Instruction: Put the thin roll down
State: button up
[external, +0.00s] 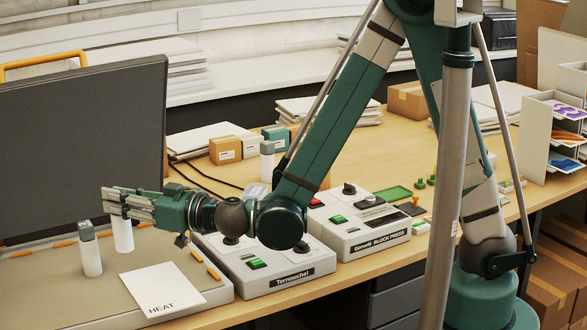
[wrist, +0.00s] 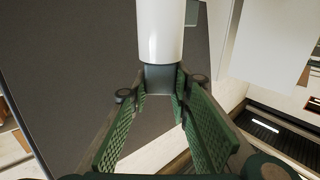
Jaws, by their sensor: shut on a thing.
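My gripper (external: 122,203) is at the left in the external view, over the beige bed (external: 45,290) in front of a large dark panel. It is shut on a white roll (external: 122,236), gripping its grey end. The roll hangs upright below the fingers; I cannot tell whether its lower end touches the bed. In the wrist view the white roll (wrist: 160,30) extends away from my gripper (wrist: 161,84), its grey end between the green ribbed fingers. A second white roll with a grey cap (external: 91,252) stands upright on the bed, just left of the held one.
The dark panel (external: 80,150) rises close behind my gripper. A sheet marked HEAT (external: 162,288) lies on the bed's front. A console labelled Ternouchel (external: 275,265) and a block press (external: 360,232) stand to the right. Another capped white roll (external: 267,164) stands farther back.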

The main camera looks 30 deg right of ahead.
jog(key=s+a+f+n+g+y+b, duration=0.1)
jog(key=s+a+f+b, duration=0.2)
jog(key=s+a, duration=0.5)
jog(key=shift+a+f, duration=0.4)
jog(key=shift+a, duration=0.8)
jog(key=shift+f, duration=0.15)
jog(key=shift+f+b, duration=0.95)
jog(key=shift+f, duration=0.65)
jog(key=o, duration=1.1)
jog(key=shift+w+a, duration=0.1)
jog(key=shift+r, duration=0.25)
